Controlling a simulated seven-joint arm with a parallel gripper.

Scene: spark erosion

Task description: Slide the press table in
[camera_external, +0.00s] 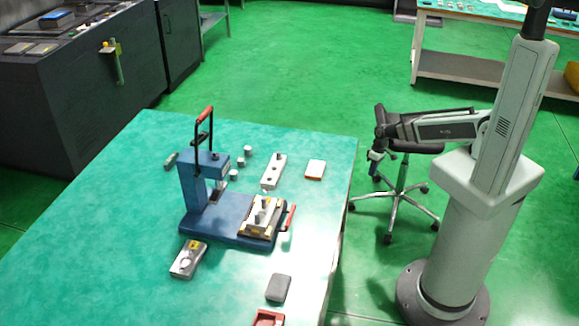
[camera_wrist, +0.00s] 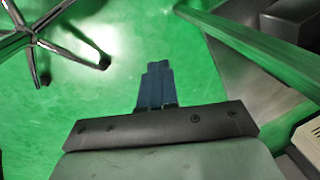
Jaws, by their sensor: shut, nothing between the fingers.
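The blue press (camera_external: 196,190) stands upright on the green-topped table, with a black lever and red grip rising above its head. The press table (camera_external: 250,229) is a brassy plate with a metal block on it. It lies on the right part of the blue base, out to the right of the press head, with a red handle (camera_external: 289,217) on its right side. My gripper (camera_external: 374,168) is beyond the table's right edge, well apart from the press. In the wrist view its dark blue fingers (camera_wrist: 155,84) are shut and empty, over green floor.
On the worktable (camera_external: 90,240) lie a metal block with a yellow label (camera_external: 188,260), a grey pad (camera_external: 278,288), a red-framed part (camera_external: 268,318), a steel plate (camera_external: 273,171) and a white-topped block (camera_external: 315,169). A wheeled stool (camera_external: 400,195) stands behind my gripper.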

